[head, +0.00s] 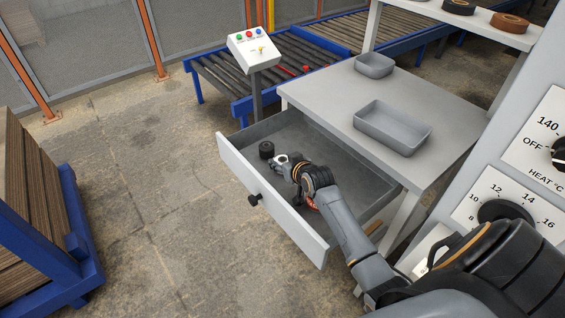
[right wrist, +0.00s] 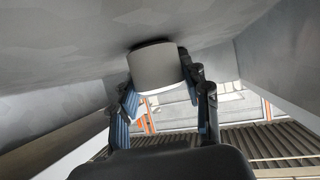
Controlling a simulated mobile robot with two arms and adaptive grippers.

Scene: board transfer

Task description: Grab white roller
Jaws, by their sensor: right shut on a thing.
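The white roller (right wrist: 155,68) is a short pale cylinder between the two fingers of my right gripper (right wrist: 161,88) in the right wrist view. The fingers are shut on its sides, and its dark end faces the grey drawer floor. In the head view my right gripper (head: 284,163) reaches down inside the open drawer (head: 340,172), and only a small pale part of the roller shows there. I cannot tell whether the roller touches the drawer floor. My left gripper is not in view.
The table (head: 330,85) above holds two grey trays (head: 392,128). A button box (head: 254,50) stands behind the drawer, with a roller conveyor (head: 280,70) beyond. A control panel is at the right.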

